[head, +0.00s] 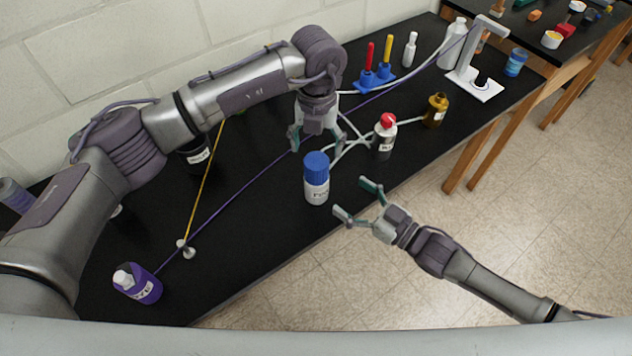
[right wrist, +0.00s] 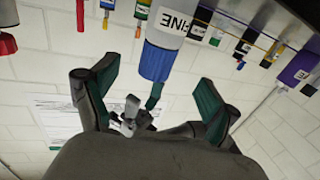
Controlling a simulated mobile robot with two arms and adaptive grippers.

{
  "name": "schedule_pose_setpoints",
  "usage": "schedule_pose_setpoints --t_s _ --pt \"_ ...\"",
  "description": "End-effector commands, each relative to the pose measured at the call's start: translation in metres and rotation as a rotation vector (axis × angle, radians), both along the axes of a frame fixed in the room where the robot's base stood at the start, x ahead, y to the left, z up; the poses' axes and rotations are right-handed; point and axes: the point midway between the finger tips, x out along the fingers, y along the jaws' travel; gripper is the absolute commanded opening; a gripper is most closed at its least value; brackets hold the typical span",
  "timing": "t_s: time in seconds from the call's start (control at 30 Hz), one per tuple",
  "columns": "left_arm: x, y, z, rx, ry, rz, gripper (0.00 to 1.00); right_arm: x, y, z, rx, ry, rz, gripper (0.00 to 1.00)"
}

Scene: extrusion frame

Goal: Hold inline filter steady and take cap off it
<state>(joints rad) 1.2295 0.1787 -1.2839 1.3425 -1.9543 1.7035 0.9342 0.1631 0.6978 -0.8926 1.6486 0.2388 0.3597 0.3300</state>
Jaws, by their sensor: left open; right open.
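No part is clearly marked as an inline filter. A white bottle (head: 317,190) with a blue cap (head: 316,163) stands upright near the table's front edge. In the right wrist view the bottle (right wrist: 168,28) appears upside down, its label partly reading "RINE", with its blue cap (right wrist: 156,62) seen beyond and between my fingers.
A red-capped bottle (head: 384,142) and an amber bottle (head: 435,112) stand to the right, with pale tubes around. A purple bottle (head: 140,284) stands front left. A purple line and yellow line cross the table, meeting near a small white piece (head: 185,249). A blue rack (head: 373,78) stands behind.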

Motion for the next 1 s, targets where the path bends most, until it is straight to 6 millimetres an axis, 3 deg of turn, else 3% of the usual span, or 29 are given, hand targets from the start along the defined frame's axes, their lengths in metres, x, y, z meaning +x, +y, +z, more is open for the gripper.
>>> schedule_pose_setpoints --t_s 0.2,0.43,0.93,1.0 --pt "0.000 -0.001 0.000 -0.003 0.001 -0.001 0.79 0.030 0.036 0.001 0.002 -0.002 0.001 0.86" --pt "0.000 -0.001 0.000 -0.004 0.002 -0.002 0.79 0.053 0.064 0.001 0.001 -0.001 0.001 0.86" --pt "-0.001 -0.001 0.000 -0.004 0.002 -0.002 0.79 0.064 0.078 0.000 -0.002 0.001 0.000 0.86" --pt "-0.001 -0.001 0.000 -0.004 0.002 -0.002 0.79 0.064 0.077 0.000 -0.002 0.001 0.000 0.78"
